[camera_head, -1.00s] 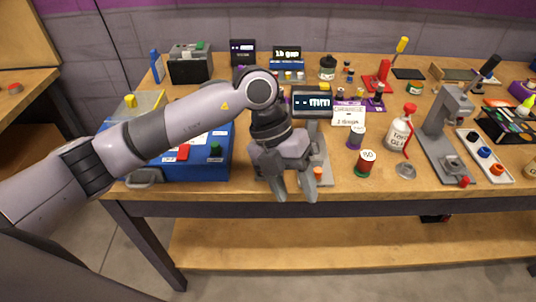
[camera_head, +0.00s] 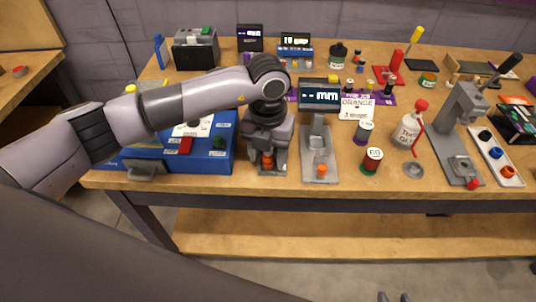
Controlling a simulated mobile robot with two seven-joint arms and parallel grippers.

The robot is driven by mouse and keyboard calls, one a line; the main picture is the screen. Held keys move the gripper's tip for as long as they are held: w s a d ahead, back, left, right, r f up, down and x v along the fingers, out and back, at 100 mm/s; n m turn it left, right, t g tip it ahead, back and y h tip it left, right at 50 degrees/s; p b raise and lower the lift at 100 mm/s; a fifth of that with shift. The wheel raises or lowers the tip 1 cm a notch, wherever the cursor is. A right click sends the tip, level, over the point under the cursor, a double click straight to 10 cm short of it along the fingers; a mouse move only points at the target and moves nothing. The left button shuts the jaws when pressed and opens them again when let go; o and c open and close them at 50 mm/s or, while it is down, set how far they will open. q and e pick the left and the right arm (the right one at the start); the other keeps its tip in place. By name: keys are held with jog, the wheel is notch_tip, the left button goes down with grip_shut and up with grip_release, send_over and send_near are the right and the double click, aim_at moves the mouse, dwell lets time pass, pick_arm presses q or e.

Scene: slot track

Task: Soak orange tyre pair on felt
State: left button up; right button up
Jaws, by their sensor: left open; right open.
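My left gripper (camera_head: 267,168) points down over a grey stand at the table's front, to the left of the grey gauge. It is open, with a small orange-red piece (camera_head: 268,157) showing around its fingers. I cannot tell whether they touch it. Another small orange piece (camera_head: 322,170) sits on the foot of the gauge (camera_head: 315,148), which has an "mm" display. An orange ring (camera_head: 507,171) lies in a white tray at the right. A white oil bottle (camera_head: 410,128) with a red cap stands right of centre. My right gripper (camera_head: 394,298) shows only its open tips at the bottom edge. I cannot make out the felt for certain.
A grey lever press (camera_head: 455,140) stands between the bottle and the white tray (camera_head: 484,153). A blue box (camera_head: 205,160) is under my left arm. A red-and-green spool (camera_head: 372,160) and small silver dish (camera_head: 413,170) are at the front.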

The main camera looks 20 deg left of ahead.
pick_arm(q)
grip_shut()
